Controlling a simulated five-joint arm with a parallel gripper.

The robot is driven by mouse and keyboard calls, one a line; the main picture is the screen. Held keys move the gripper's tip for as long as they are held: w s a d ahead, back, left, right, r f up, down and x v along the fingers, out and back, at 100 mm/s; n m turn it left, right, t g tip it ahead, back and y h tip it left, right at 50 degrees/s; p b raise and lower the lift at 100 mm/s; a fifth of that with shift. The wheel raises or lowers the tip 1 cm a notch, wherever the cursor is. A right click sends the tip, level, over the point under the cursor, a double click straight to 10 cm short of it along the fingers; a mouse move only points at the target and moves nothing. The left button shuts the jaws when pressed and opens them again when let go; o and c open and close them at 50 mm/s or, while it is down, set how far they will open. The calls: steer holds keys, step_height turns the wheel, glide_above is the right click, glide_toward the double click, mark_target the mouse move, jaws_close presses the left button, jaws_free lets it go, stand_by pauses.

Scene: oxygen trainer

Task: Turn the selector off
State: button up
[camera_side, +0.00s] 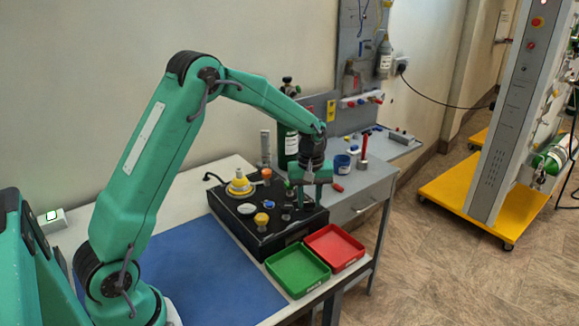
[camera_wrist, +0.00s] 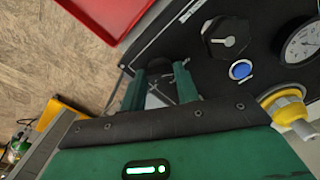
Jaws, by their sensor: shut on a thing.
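My gripper (camera_side: 309,190) points down over the right end of the black trainer panel (camera_side: 291,237). In the wrist view its two green fingers (camera_wrist: 161,88) stand either side of the selector (camera_wrist: 160,96), a small grey and dark part mostly hidden between them. The gripper is shut on the selector. The selector's setting cannot be read because the fingers cover it.
Beside the fingers on the panel are a black knob with a pale mark (camera_wrist: 226,39), a blue button (camera_wrist: 241,69), a gauge (camera_wrist: 303,43) and a yellow fitting (camera_wrist: 288,108). A green tray (camera_side: 297,271) and a red tray (camera_side: 334,247) lie in front.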

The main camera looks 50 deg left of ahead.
mark_target(309, 202)
steer(key=shift+r, duration=0.15)
stand_by(0.3)
steer(key=o, duration=1)
step_height(309, 202, up, 7)
steer(key=shift+r, duration=0.35)
